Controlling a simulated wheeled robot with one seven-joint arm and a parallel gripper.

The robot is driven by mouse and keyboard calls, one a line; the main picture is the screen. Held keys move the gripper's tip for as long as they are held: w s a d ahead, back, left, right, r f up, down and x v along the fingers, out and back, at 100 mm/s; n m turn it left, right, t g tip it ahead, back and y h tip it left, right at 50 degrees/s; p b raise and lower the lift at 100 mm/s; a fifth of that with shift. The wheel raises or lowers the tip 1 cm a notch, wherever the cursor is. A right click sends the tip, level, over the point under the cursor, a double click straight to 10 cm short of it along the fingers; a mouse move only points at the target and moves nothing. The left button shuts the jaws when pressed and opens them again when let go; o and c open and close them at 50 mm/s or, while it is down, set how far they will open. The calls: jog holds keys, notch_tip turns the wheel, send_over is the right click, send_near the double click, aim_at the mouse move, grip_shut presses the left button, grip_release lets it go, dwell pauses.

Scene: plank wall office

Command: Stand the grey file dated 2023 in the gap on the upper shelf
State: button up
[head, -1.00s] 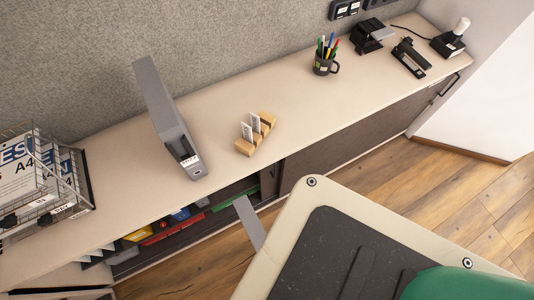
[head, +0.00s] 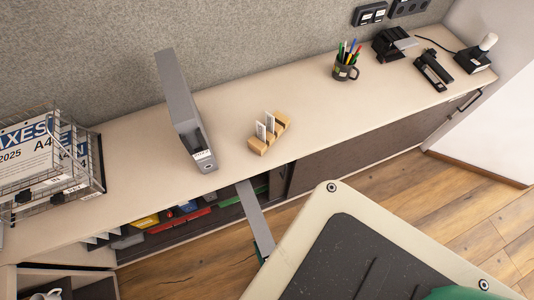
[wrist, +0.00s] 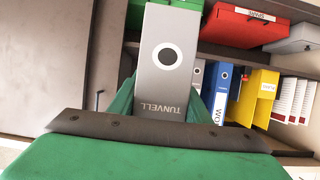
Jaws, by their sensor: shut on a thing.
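In the wrist view a grey file (wrist: 168,65) with a round finger hole and the word TUNVELL, upside down, sits between the green fingers of my gripper (wrist: 158,108). The gripper is shut on it. No date shows on this face. In the head view a narrow grey strip, which looks like this file (head: 256,220), juts toward the open cabinet front below the counter. Another grey file (head: 183,105) stands upright on the counter, its small label too small to read. The shelf (wrist: 235,53) holds files in the wrist view; the gap cannot be made out.
The shelves hold a blue file (wrist: 217,90), a yellow file (wrist: 262,97), a red box (wrist: 240,27) and white booklets (wrist: 290,100). On the counter (head: 230,110) are a wooden card holder (head: 268,135), a pen mug (head: 344,71) and a wire tray (head: 70,180). A dark sliding door (head: 350,165) closes the right part.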

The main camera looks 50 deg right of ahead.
jog(key=shift+w+d+f, duration=0.1)
jog(key=shift+w+d, duration=0.45)
jog(key=shift+w, duration=0.35)
jog(key=shift+w+d+f, duration=0.1)
jog(key=shift+w+d, duration=0.45)
jog(key=shift+w, duration=0.3)
jog(key=shift+w+d, duration=0.55)
jog(key=shift+w, duration=0.35)
jog(key=w+d, duration=0.5)
jog(key=w, duration=0.3)
jog(key=w+d, duration=0.5)
jog(key=w, duration=0.3)
jog(key=w+d+f, duration=0.1)
jog(key=w+d, duration=0.4)
jog(key=w, duration=0.3)
jog(key=shift+w+d, duration=0.2)
jog(key=shift+w, duration=0.1)
jog(key=shift+a+f, duration=0.1)
jog(key=shift+f, duration=0.5)
jog(key=o, duration=1.5)
jog(key=shift+f, duration=0.1)
